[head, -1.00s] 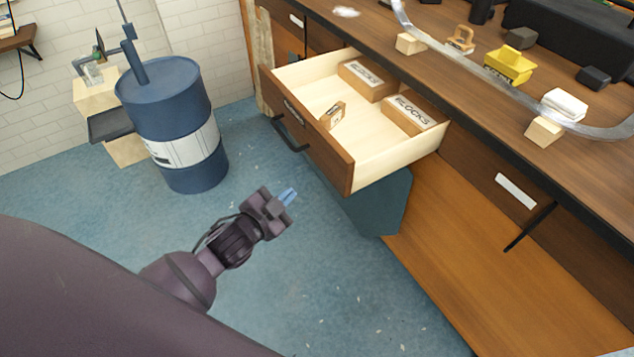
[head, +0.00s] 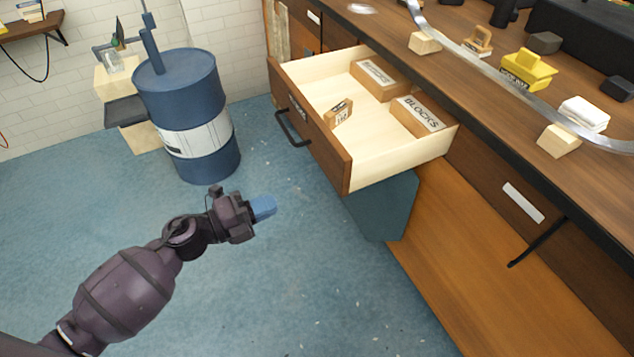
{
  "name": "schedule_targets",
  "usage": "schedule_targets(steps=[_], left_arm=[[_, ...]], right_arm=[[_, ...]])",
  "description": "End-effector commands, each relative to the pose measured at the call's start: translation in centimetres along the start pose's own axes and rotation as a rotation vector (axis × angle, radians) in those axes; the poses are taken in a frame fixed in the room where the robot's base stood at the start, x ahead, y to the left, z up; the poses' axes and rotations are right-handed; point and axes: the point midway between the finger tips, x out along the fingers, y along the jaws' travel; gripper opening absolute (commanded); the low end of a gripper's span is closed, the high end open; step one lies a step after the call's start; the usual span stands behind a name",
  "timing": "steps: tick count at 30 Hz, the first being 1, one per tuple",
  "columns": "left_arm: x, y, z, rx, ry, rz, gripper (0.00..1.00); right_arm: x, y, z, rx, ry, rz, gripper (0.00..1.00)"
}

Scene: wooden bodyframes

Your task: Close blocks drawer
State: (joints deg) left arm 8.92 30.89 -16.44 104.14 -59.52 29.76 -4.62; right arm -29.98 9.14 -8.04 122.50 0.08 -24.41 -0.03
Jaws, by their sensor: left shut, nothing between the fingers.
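The blocks drawer (head: 321,140) stands pulled out from the workbench, with a brown front, pale wooden sides and a black bar handle (head: 291,129). Inside it are two boxes marked BLOCKS, one at the back (head: 380,79) and one at the right (head: 418,116), and a small wooden piece (head: 341,112) near the front. My left gripper (head: 264,208) is shut and empty, with blue fingertips. It is in front of the drawer, to the left of its front panel, and does not appear to touch it. My right gripper is not in view.
A blue barrel (head: 188,88) stands on the floor at the left. The bench top (head: 470,77) holds a yellow container (head: 528,69), wooden blocks and a curved clear strip. A dark teal bin (head: 385,207) is below the drawer. The blue floor before the drawer is clear.

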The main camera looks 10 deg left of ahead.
Motion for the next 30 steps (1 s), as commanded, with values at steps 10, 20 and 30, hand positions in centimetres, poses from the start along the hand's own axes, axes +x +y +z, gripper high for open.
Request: schedule_targets(steps=[10,20,30], left_arm=[[3.5,-0.1,-0.2,0.001,0.012,-0.005,0.00],[9.3,-0.1,-0.3,0.000,0.011,-0.005,0.00],[13.4,0.0,-0.3,0.001,0.010,-0.003,0.00]], right_arm=[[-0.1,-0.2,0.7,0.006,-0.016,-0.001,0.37],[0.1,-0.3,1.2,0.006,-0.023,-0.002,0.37],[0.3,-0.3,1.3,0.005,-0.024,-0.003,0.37]])
